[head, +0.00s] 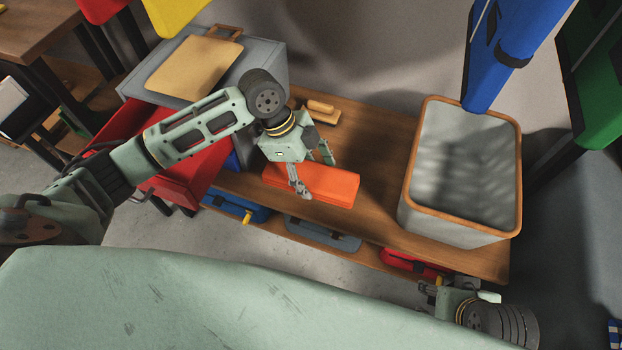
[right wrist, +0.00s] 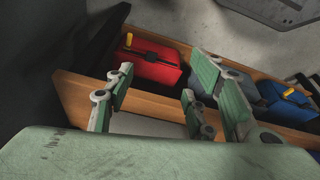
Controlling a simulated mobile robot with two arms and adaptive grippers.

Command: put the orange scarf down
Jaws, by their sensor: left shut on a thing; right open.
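The orange scarf (head: 335,188) is a flat folded block at the wooden bench's (head: 376,140) front part, left of the middle. My left gripper (head: 314,174) reaches down over the scarf and is shut on it. The palm hides part of the scarf's upper left side. I cannot tell whether the scarf touches the bench top or hangs just above it. My right gripper (head: 430,292) is in front of the bench at the lower right, away from the scarf. It is open and empty in the right wrist view (right wrist: 160,92).
A grey bin with an orange rim (head: 409,178) stands on the bench's right. A wooden brush (head: 321,111) lies behind the scarf. A grey cabinet (head: 268,65) with an open red drawer (head: 186,178) is at left. Red (right wrist: 155,68) and blue (head: 235,205) cases sit on the lower shelf.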

